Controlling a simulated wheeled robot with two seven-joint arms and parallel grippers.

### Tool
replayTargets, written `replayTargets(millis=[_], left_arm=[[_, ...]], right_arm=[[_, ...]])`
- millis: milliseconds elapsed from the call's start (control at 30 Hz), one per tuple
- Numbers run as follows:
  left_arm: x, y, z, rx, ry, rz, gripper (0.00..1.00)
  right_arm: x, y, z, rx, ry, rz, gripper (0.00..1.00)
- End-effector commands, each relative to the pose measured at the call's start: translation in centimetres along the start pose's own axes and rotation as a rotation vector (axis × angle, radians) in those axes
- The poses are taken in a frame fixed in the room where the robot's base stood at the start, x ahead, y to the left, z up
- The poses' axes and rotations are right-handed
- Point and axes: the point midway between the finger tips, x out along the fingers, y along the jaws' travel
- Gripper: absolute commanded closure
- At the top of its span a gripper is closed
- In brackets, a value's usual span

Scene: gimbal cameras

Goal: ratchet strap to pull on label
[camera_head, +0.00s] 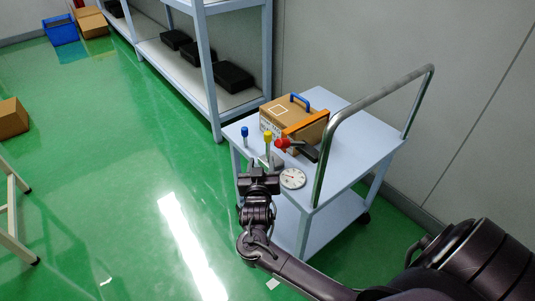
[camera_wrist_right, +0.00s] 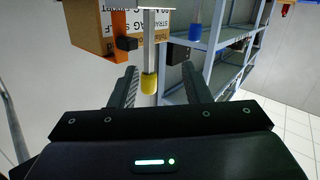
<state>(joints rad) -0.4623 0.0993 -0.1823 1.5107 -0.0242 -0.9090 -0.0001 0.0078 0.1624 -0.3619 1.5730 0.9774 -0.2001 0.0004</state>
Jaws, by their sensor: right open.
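A cardboard box (camera_head: 270,122) sits on the blue-grey cart, with an orange strap (camera_head: 306,124) across its right side. A white square outline (camera_head: 279,110) marks its top. The wrist view shows the box (camera_wrist_right: 88,30) upside down, with partly legible print (camera_wrist_right: 165,20), the orange strap (camera_wrist_right: 118,28) and a small black block (camera_wrist_right: 126,43) on it. A yellow-tipped lever (camera_head: 267,138) stands before the box. My right gripper (camera_head: 262,170) is open; the yellow tip (camera_wrist_right: 149,83) shows between its fingers (camera_wrist_right: 160,76), without clear contact. My left gripper is not in view.
The cart top (camera_head: 352,140) also holds a blue-tipped post (camera_head: 245,133), a red knob (camera_head: 282,143) with a black lever, a dial gauge (camera_head: 292,178) and a blue handle (camera_head: 300,101). A metal push rail (camera_head: 375,99) rises at right. Shelving (camera_head: 203,60) stands behind.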

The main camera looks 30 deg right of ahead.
Motion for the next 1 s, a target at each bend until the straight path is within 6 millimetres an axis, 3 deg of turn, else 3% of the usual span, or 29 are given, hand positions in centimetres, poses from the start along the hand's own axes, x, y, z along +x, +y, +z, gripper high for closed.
replayTargets(millis=[33,100,233,700,1000], left_arm=[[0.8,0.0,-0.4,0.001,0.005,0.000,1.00],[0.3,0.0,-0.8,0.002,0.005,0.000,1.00],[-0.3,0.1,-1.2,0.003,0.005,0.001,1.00],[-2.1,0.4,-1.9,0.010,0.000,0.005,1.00],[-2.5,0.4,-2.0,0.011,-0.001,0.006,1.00]], right_arm=[[0.1,0.2,-0.8,0.050,0.039,0.026,0.57],[-0.1,0.9,-2.6,0.097,0.071,0.056,0.57],[0.1,1.5,-4.1,0.131,0.095,0.079,0.57],[6.6,2.1,-4.8,0.128,0.095,0.079,0.57],[7.5,2.1,-4.8,0.130,0.092,0.078,0.57]])
